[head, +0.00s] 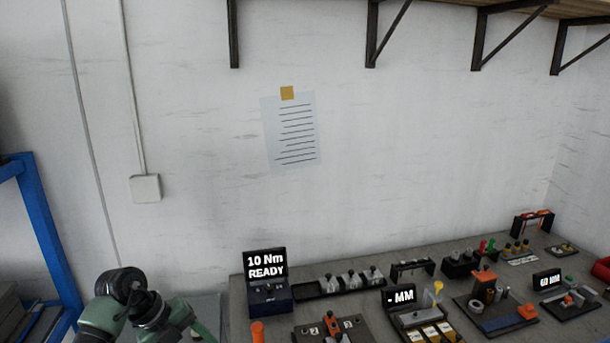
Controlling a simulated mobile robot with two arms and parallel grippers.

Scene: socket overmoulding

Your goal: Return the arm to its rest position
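In the head view, part of my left arm (135,305), green with dark joints, shows at the bottom left, in front of the left end of the workbench. Its gripper is below the picture or hidden, so its fingers do not show. My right arm and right gripper are not in view.
A grey workbench (440,282) carries a "10 Nm READY" box (268,298), a "- MM" gauge (400,296), a "60 MM" display (547,280) and several small fixtures. A blue rack (40,225) stands at the left. A bracketed shelf (520,8) hangs above.

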